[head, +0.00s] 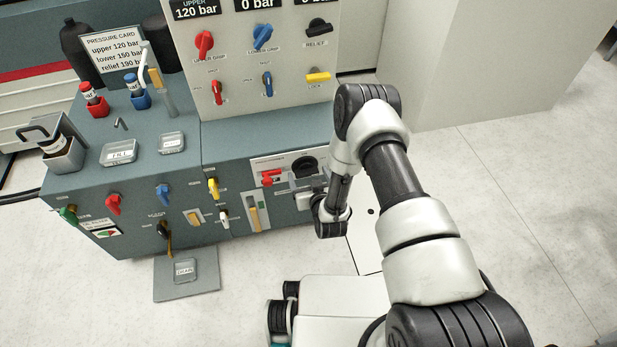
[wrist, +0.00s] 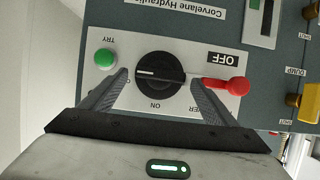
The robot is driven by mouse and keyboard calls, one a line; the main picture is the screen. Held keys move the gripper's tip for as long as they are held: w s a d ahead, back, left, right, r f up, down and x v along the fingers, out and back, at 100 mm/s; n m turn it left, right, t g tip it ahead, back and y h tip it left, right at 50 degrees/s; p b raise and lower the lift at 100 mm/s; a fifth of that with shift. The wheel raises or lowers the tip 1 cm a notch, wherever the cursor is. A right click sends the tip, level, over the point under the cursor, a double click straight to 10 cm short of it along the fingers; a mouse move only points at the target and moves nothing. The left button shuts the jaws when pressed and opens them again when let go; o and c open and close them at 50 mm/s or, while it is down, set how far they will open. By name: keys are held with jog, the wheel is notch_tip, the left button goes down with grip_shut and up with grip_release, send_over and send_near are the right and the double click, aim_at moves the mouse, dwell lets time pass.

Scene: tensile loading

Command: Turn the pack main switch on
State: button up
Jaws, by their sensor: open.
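The switch panel (wrist: 135,47) is a light plate on the front of the pack, seen upside down in the wrist view. A black round knob (wrist: 160,72) sits on it with a white pointer line lying level, toward the left. "ON" is printed below the knob, and a black "OFF" label (wrist: 223,58) is at upper right. My gripper (wrist: 160,78) is open, with one finger on each side of the knob; contact cannot be told. In the head view, the knob (head: 305,167) shows above my gripper.
A green TRY button (wrist: 104,58) is left of the knob in the wrist view. A yellow DUMP handle (wrist: 308,102) is at the right. Several coloured valves, including a yellow one (head: 213,187), line the pack front. Open floor (head: 500,210) lies right.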

jog(key=shift+w+a+f, duration=0.1)
jog(key=shift+w+f, duration=0.05)
jog(key=shift+w, duration=0.1)
jog(key=c, duration=1.1)
jog(key=shift+o, duration=0.2)
